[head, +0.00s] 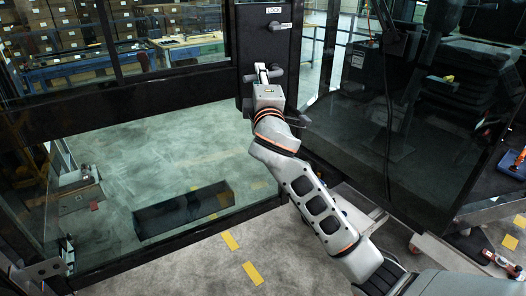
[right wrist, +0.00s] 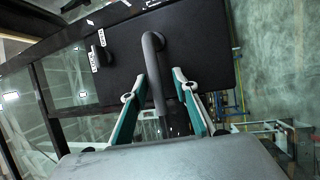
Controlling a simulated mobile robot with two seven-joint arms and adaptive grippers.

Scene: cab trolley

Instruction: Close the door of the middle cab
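A dark-framed glass door (head: 165,108) fills the left and middle of the head view. Its black panel (head: 266,45) carries a LOCK label, a small latch (head: 280,26) and a grey handle (head: 277,72). My right arm reaches up to this handle, and the right gripper (head: 263,70) is at it. In the right wrist view, the curved handle (right wrist: 154,70) stands between the two teal fingers of the right gripper (right wrist: 155,88), with gaps visible on both sides. The gripper looks open around the handle. The handle's lower end is partly hidden. My left gripper is not in view.
Another dark glass panel (head: 400,120) stands at the right, with cab equipment behind it. A dark box (head: 183,209) shows on the floor through the door glass. Shelves of boxes (head: 60,25) stand far back. Grey floor with yellow marks lies below.

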